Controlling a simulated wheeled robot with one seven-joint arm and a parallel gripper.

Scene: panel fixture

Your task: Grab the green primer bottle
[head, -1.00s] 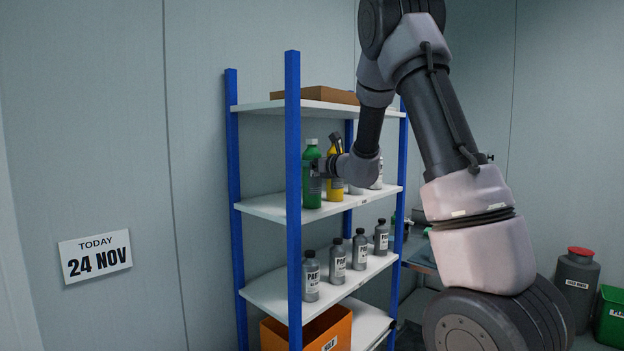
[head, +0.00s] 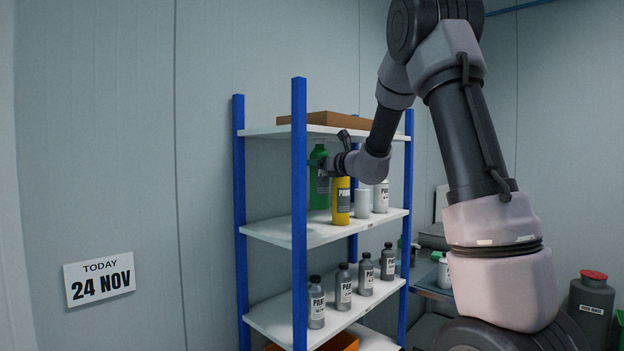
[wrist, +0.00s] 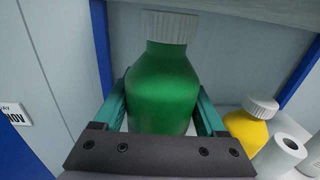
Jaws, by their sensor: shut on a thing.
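A yellow bottle (head: 341,200) stands close to the right of the green one, with white containers (head: 381,196) beyond. Grey bottles (head: 344,287) stand on the shelf below. A blue post (head: 299,200) rises at the front left. A brown tray (head: 325,120) lies on the shelf above.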

